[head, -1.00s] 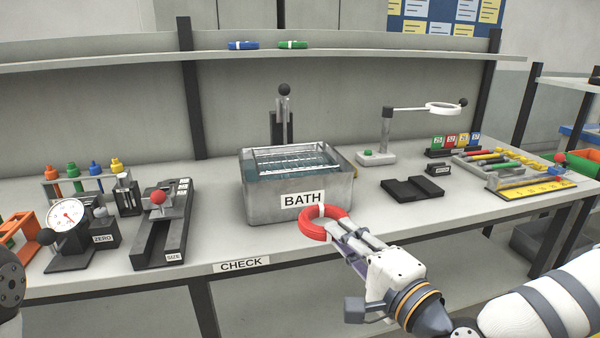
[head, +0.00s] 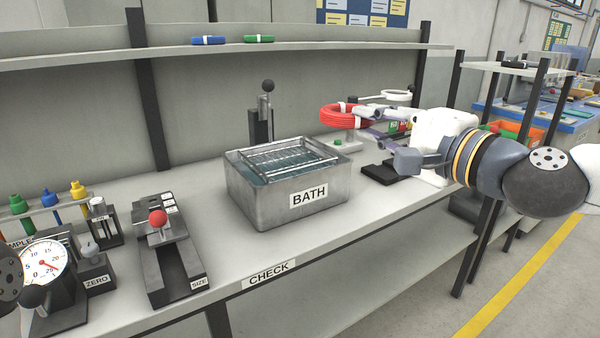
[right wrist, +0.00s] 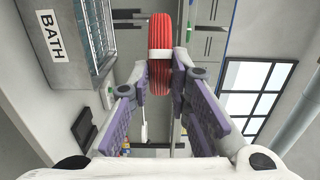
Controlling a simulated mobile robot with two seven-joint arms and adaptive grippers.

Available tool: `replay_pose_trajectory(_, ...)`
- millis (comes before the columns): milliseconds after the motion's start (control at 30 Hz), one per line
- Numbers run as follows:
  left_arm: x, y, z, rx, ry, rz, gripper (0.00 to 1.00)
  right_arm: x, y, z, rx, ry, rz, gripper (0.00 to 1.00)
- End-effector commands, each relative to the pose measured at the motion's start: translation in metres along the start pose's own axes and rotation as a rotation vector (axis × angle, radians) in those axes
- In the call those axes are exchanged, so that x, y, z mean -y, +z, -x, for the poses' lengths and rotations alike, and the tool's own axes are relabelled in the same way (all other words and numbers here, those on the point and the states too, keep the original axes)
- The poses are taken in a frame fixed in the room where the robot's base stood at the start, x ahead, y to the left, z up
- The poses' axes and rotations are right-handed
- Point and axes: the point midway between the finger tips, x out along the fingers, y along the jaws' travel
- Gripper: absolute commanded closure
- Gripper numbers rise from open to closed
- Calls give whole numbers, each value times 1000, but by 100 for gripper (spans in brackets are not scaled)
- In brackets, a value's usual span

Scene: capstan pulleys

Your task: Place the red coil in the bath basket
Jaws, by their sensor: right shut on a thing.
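The red coil (head: 341,116) is a ring with a white band, held up in the air to the right of the bath in the head view. My right gripper (head: 366,115) is shut on its near edge. In the right wrist view the coil (right wrist: 160,85) shows edge-on between the fingertips of the gripper (right wrist: 160,62). The bath (head: 262,208) is a grey metal tank labelled BATH, with bluish liquid. The wire basket (head: 290,157) sits inside its top. The coil is apart from the basket and higher than it. My left gripper is not in view.
A post with a black knob (head: 267,87) stands behind the bath. A size gauge (head: 162,255) and a dial gauge (head: 42,268) stand at left. A magnifier lamp (head: 397,96) is behind my right gripper.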

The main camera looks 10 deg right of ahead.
Motion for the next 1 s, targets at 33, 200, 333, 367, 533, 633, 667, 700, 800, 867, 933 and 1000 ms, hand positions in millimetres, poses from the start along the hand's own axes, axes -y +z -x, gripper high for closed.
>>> replay_pose_trajectory(33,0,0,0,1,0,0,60,4,0,1,2,-2,2,100)
replay_pose_trajectory(200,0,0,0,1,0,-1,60,0,-2,-12,3,9,6,100)
replay_pose_trajectory(333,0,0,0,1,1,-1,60,-16,0,-44,7,11,4,100)
replay_pose_trajectory(367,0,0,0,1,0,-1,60,-20,0,-52,7,10,4,100)
replay_pose_trajectory(533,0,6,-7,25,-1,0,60,-46,1,-97,8,13,-2,100)
replay_pose_trajectory(633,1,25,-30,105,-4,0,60,-75,-1,-113,7,23,-7,100)
replay_pose_trajectory(667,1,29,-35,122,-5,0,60,-80,-1,-117,7,25,-7,100)
replay_pose_trajectory(700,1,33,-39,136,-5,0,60,-84,0,-120,7,23,-7,100)
replay_pose_trajectory(800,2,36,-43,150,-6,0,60,-84,0,-125,7,13,-3,100)
replay_pose_trajectory(867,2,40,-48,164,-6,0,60,-88,0,-130,7,11,-3,100)
replay_pose_trajectory(933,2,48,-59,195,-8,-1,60,-101,0,-138,7,15,-3,100)
replay_pose_trajectory(1000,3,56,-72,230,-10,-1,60,-118,0,-142,7,18,-5,100)
